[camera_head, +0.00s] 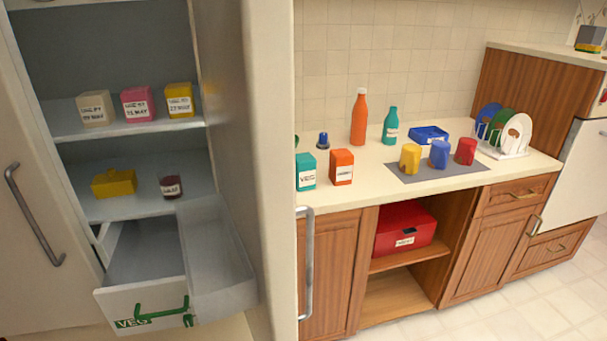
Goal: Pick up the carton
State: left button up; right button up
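Three labelled cartons stand side by side on the upper fridge shelf at the left: a beige carton (95,109), a pink carton (138,104) and a yellow carton (179,100). Their labels carry "MAY" dates, too small to read surely. Two more box-shaped cartons stand on the counter, a teal carton (306,172) and an orange carton (341,167), both labelled. I cannot tell which one the task means. Neither of my grippers is in view.
The fridge is open, its drawer (112,302) pulled out. A yellow dish (114,183) and dark jar (171,187) sit on its lower shelf. The counter (380,185) holds bottles, cups on a grey mat (440,171) and a plate rack (503,150). A red box (405,228) sits below.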

aim_at(305, 163)
jog(key=i+l+u, duration=0.1)
jog(key=l, duration=0.25)
jog(key=i+l+u, duration=0.1)
jog(key=i+l, duration=0.2)
jog(key=i+l+u, duration=0.1)
jog(key=l, duration=0.4)
jog(key=i+l+u, duration=0.1)
jog(key=i+l, duration=0.2)
jog(key=l, duration=0.1)
